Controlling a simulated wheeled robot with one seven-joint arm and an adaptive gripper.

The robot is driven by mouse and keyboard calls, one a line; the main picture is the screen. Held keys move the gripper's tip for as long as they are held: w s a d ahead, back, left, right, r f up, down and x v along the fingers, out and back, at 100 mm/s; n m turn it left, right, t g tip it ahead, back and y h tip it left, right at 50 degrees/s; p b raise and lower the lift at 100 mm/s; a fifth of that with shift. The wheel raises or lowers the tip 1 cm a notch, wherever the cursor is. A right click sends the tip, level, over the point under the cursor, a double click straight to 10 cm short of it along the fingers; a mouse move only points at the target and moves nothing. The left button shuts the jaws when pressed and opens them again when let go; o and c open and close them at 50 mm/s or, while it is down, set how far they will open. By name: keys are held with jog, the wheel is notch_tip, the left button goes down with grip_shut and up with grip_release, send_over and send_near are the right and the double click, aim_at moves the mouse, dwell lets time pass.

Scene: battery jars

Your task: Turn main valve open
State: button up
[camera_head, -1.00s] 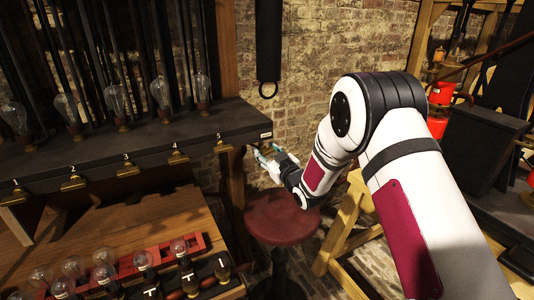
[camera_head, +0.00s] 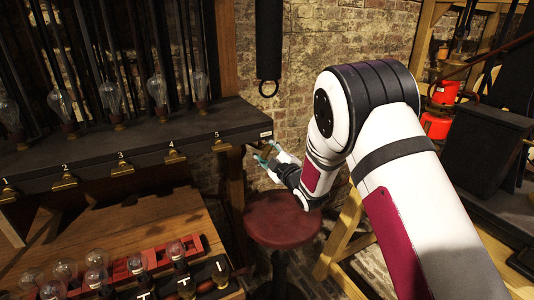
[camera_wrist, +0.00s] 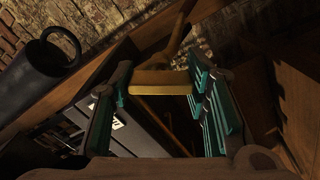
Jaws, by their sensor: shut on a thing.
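A brass valve handle (camera_wrist: 160,82) with a flat, wide end shows between my fingers in the wrist view. A white label (camera_wrist: 118,115) with dark lettering too blurred to read is on the dark shelf beside it. In the head view the same label (camera_head: 265,134) is at the right end of the shelf edge, just above my gripper (camera_head: 267,157). My gripper, with teal finger pads, also shows in the wrist view (camera_wrist: 165,100) and is shut on the brass handle. In the head view the gripper mostly hides this handle.
A dark shelf (camera_head: 95,160) carries glass jars and numbered brass handles 1 to 5 along its edge. A red round stool (camera_head: 283,222) stands below my gripper. A black hanging piece with a ring (camera_head: 268,60) is behind. A red rack (camera_head: 150,262) with glass bulbs is lower left.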

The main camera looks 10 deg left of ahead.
jog(key=shift+a+n, duration=0.1)
jog(key=shift+n, duration=0.2)
jog(key=o, duration=1.2)
jog(key=shift+c, duration=0.2)
jog(key=shift+r, duration=0.1)
jog(key=v, duration=0.8)
jog(key=shift+c, duration=0.3)
